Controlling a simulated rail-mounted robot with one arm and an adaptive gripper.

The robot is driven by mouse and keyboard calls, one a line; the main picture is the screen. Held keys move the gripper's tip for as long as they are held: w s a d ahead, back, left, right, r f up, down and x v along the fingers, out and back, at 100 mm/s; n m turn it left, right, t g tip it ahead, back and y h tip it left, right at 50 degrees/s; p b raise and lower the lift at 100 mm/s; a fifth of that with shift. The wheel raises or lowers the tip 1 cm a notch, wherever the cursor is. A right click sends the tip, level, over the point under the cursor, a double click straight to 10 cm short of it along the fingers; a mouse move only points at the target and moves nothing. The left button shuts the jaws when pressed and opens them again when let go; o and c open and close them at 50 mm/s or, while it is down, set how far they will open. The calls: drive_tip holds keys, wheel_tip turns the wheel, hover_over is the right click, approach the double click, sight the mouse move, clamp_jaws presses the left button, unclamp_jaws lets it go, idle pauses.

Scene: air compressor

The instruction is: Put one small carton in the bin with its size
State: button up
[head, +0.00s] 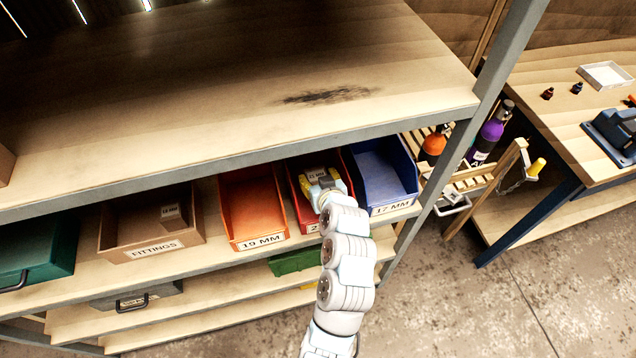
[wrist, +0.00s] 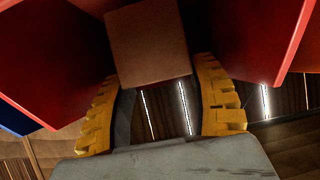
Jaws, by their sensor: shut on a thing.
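My gripper (head: 328,187) has yellow fingers and is at the red bin (head: 296,195), seen from above in the head view. It is shut on a small brown carton (head: 315,174) whose label appears to read 21 MM. In the wrist view the carton (wrist: 148,45) sits between the two fingers (wrist: 155,78), with red bin walls (wrist: 262,40) on both sides. The red bin's label starts with 2; my arm hides the rest. Whether the carton touches the bin floor cannot be told.
Left of the red bin is an orange 19 MM bin (head: 253,207); right is a blue 17 MM bin (head: 383,178). A brown FITTINGS box (head: 152,240) holds another small carton (head: 171,213). The shelf board above (head: 300,135) limits room overhead.

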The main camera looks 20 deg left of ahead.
drive_tip(key=shift+w+a+f, duration=0.1)
drive_tip(key=shift+w+f, duration=0.15)
drive_tip(key=shift+f, duration=1.45)
drive_tip(key=shift+f+b, duration=0.15)
drive_tip(key=shift+b, duration=0.15)
drive_tip(key=o, duration=1.2)
drive_tip(key=shift+o, duration=0.2)
